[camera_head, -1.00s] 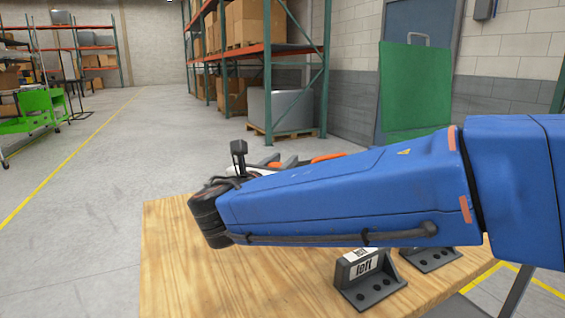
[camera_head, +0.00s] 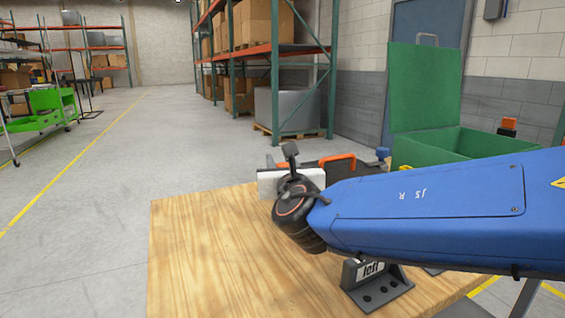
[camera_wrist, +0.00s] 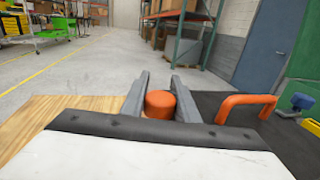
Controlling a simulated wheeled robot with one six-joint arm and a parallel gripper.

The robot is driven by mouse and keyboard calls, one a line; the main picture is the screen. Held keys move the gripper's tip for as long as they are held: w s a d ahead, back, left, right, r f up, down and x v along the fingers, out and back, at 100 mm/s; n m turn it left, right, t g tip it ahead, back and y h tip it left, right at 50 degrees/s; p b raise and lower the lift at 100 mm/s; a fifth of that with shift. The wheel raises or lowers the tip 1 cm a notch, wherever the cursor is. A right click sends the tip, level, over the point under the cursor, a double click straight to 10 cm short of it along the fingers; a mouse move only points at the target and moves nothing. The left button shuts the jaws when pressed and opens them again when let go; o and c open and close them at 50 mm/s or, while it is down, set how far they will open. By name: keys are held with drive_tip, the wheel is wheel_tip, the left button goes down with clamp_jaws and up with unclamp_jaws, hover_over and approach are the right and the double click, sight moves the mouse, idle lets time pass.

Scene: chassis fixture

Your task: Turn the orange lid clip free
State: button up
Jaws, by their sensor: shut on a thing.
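The orange lid clip (camera_wrist: 160,103) shows in the wrist view as a short rounded orange piece between the two grey fingers. My gripper (camera_wrist: 159,88) is shut on it, with a finger along each side. Its lower part is hidden behind the white gripper body. In the head view my gripper (camera_head: 283,180) is at the far side of the wooden table, and the clip is hidden behind it. An orange handle (camera_wrist: 246,103) stands on a dark surface to the right of the fingers; it also shows in the head view (camera_head: 331,160).
A blue knob (camera_wrist: 303,102) stands right of the handle. An open green bin (camera_head: 470,146) is behind my arm, with an orange-topped part (camera_head: 508,124) beyond it. A dark bracket labelled "left" (camera_head: 375,290) is on the wooden table (camera_head: 215,250), whose left part is clear.

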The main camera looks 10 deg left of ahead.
drive_tip(key=shift+a+n+g+y, duration=0.1)
drive_tip(key=shift+n+g+y, duration=0.25)
drive_tip(key=shift+y, duration=0.25)
drive_tip(key=o, duration=1.1)
drive_tip(key=shift+c, duration=0.2)
drive_tip(key=shift+s, duration=0.15)
drive_tip(key=v, duration=1.7)
drive_tip(key=shift+s+f, duration=0.1)
drive_tip(key=shift+s, duration=0.1)
